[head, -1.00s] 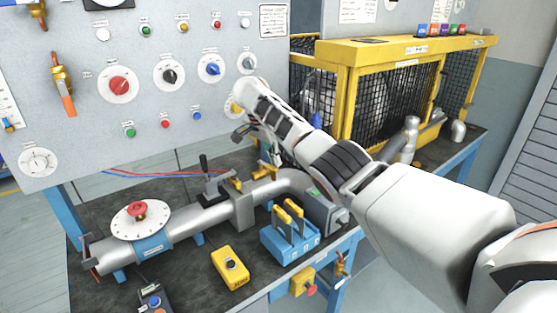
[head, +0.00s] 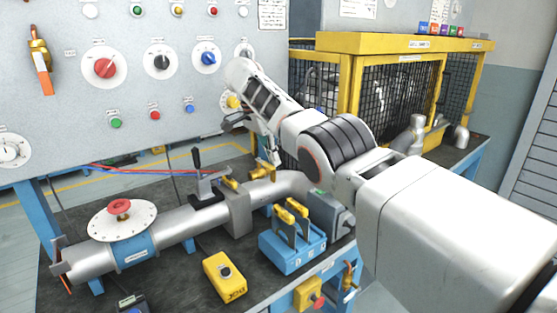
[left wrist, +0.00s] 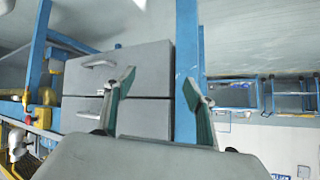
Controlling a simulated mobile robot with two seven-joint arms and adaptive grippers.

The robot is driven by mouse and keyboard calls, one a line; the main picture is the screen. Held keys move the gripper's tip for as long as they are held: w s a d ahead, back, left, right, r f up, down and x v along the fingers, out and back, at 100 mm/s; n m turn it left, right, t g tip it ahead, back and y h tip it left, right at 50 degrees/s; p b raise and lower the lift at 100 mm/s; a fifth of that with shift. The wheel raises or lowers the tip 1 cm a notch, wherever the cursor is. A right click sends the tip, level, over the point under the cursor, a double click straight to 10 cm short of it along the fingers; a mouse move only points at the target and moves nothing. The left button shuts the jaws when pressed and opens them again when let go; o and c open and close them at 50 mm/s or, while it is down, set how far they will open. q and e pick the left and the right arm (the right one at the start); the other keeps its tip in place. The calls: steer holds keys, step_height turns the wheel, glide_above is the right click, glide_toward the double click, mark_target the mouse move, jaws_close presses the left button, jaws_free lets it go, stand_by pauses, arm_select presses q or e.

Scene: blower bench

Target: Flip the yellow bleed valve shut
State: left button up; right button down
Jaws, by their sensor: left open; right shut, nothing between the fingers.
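A small brass-yellow valve (head: 262,172) stands on the grey pipe (head: 190,222) in the head view, partly behind my right arm. I take it for the bleed valve, but its lever position is too small to tell. My right gripper (head: 274,158) points down just above and beside this valve. It is shut and empty; whether it touches the valve cannot be told. My left gripper (left wrist: 158,88) is open and empty in the left wrist view, its two green-padded fingers apart in front of grey drawers. It is outside the head view.
A control panel (head: 150,95) with knobs rises behind the pipe. A black-handled lever (head: 197,160), a blue block with yellow levers (head: 290,250) and a yellow button box (head: 224,277) crowd the bench. A yellow mesh cage (head: 390,85) stands behind my right arm.

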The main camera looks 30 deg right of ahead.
arm_select(q)
steer(key=shift+w+a, duration=0.15)
steer(key=shift+w, duration=0.35)
steer(key=shift+s+f, duration=0.15)
steer(key=shift+s, duration=0.1)
